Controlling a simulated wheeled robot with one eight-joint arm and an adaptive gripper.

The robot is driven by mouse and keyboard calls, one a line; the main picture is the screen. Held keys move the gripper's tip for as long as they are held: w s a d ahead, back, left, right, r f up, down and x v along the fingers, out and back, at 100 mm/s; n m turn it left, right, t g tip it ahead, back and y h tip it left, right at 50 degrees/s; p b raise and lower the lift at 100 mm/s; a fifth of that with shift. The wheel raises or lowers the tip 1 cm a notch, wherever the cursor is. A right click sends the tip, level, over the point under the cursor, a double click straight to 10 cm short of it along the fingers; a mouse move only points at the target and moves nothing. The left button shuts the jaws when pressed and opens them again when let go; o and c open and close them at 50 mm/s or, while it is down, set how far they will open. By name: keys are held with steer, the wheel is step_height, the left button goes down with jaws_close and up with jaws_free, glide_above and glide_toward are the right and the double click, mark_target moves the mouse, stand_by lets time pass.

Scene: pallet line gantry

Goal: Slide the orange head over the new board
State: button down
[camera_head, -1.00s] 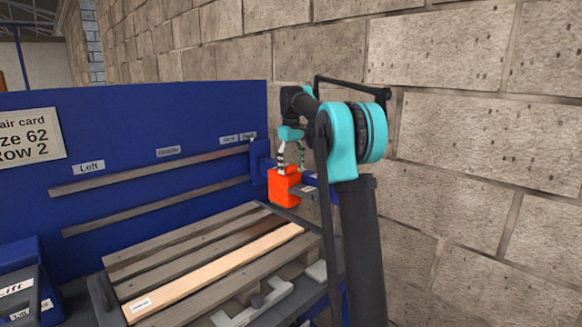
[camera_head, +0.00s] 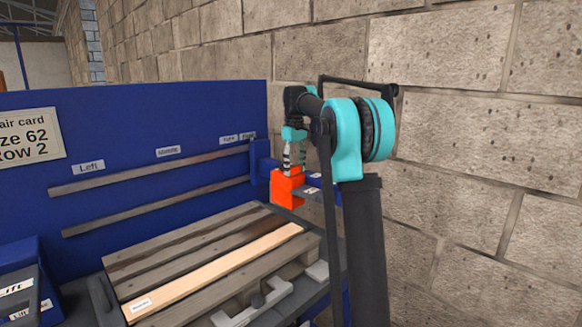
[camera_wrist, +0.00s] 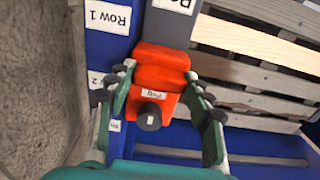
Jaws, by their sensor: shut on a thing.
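The orange head (camera_head: 287,190) is a blocky orange piece at the right end of the rails, beyond the pallet's far right corner. My gripper (camera_head: 294,168) is over it from above and shut on its upper part. In the wrist view the orange head (camera_wrist: 160,72) sits between the fingers of my gripper (camera_wrist: 160,98), with a small label and a dark round knob. The new board (camera_head: 220,270) is the pale, clean slat among greyer ones on the pallet. The head is not over this board.
Two rails (camera_head: 155,172) run along the blue panel (camera_head: 130,120), with small labels above them. The pallet (camera_head: 180,250) lies in front. A grey clamp-like part (camera_head: 255,303) is at its near edge. A stone wall (camera_head: 480,150) stands close on the right.

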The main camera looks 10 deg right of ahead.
steer(key=s+d, duration=0.2)
steer(key=s, duration=0.1)
steer(key=s+d, duration=0.2)
steer(key=shift+s, duration=0.2)
steer(key=c, duration=0.6)
jaws_free()
steer(key=shift+c, duration=0.2)
step_height(320, 180, up, 12)
steer(key=shift+s, duration=0.1)
